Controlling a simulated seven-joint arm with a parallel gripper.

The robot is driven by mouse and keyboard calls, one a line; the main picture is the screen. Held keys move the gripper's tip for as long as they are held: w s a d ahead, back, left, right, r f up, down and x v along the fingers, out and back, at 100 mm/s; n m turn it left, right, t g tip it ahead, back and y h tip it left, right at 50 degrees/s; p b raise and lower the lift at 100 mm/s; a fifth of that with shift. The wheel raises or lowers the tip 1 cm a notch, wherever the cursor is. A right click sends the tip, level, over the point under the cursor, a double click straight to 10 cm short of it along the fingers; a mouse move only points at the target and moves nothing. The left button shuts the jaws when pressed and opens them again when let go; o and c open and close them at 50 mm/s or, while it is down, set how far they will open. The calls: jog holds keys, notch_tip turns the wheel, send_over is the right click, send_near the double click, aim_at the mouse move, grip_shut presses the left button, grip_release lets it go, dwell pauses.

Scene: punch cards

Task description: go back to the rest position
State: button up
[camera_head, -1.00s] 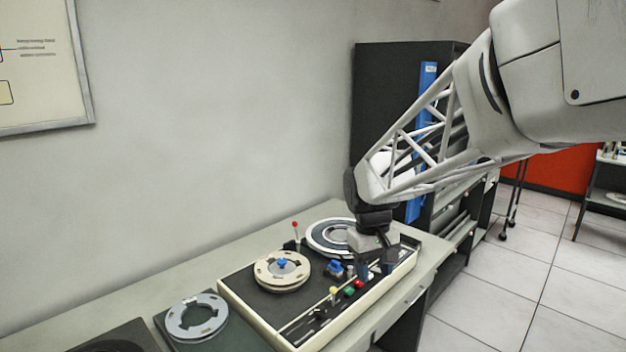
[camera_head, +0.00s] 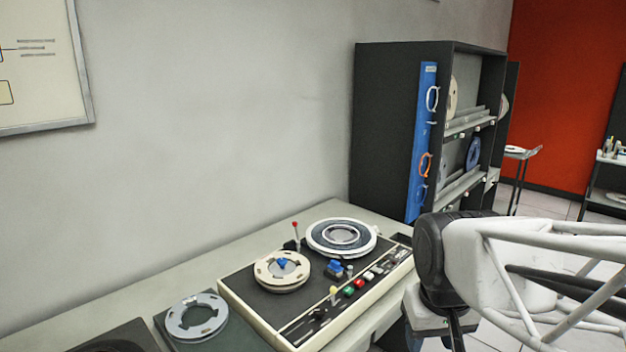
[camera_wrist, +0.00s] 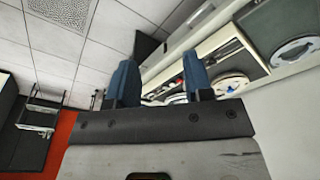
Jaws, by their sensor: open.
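My gripper (camera_wrist: 162,85) is open in the wrist view, with its two blue fingers apart and nothing between them. In the head view my gripper is at the lower right, in front of the bench and clear of the tape deck; its fingertips are cut off or hidden there. The tape deck (camera_head: 300,322) lies on the bench with a cream reel (camera_head: 270,272) on its left and a dark reel with a pale rim (camera_head: 341,237) on its right. The deck also shows tilted in the wrist view (camera_wrist: 222,42).
A grey reel (camera_head: 196,318) lies on a dark green surface left of the deck. A red-tipped lever (camera_head: 295,227) stands up at the deck's back. A dark shelf rack (camera_head: 385,130) with hanging reels stands behind. The tiled floor at right is partly open.

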jog(key=shift+m+t, duration=0.4)
jog(key=shift+s+d+f, duration=0.1)
jog(key=shift+s+f, duration=0.1)
jog(key=shift+s, duration=0.65)
jog(key=shift+s+d+f, duration=0.15)
jog(key=shift+s+f, duration=0.05)
jog(key=shift+s, duration=0.6)
jog(key=shift+s+d+f, duration=0.1)
jog(key=shift+s+f, duration=0.1)
jog(key=shift+s, duration=0.65)
dwell(0.7)
